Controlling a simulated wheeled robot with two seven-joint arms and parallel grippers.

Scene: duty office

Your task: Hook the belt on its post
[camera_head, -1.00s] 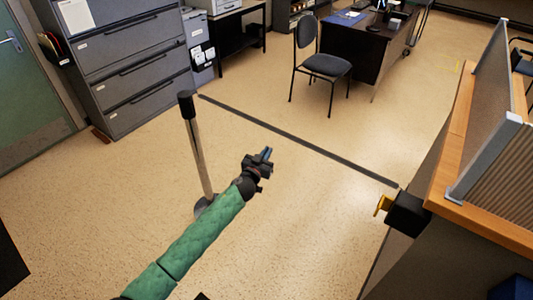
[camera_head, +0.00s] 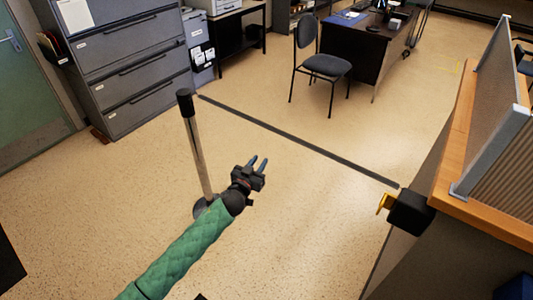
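A steel post (camera_head: 197,150) with a black head (camera_head: 185,98) stands upright on a round base, which my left arm partly hides. A black box (camera_head: 410,213) with a yellow-orange piece (camera_head: 385,203) is on the side of the counter at right. A dark straight band (camera_head: 300,142) runs in the picture from beside the post head to the box; I cannot tell whether it is the belt or a floor stripe. My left gripper (camera_head: 257,164) is open and empty, its two fingertips apart, right of the post. My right gripper is out of view.
A wooden counter top (camera_head: 485,215) with a grey divider (camera_head: 487,110) stands at right. Grey filing cabinets (camera_head: 135,75) are at back left, a chair (camera_head: 325,67) and a dark desk (camera_head: 365,42) at the back. The speckled floor (camera_head: 300,230) is clear between post and counter.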

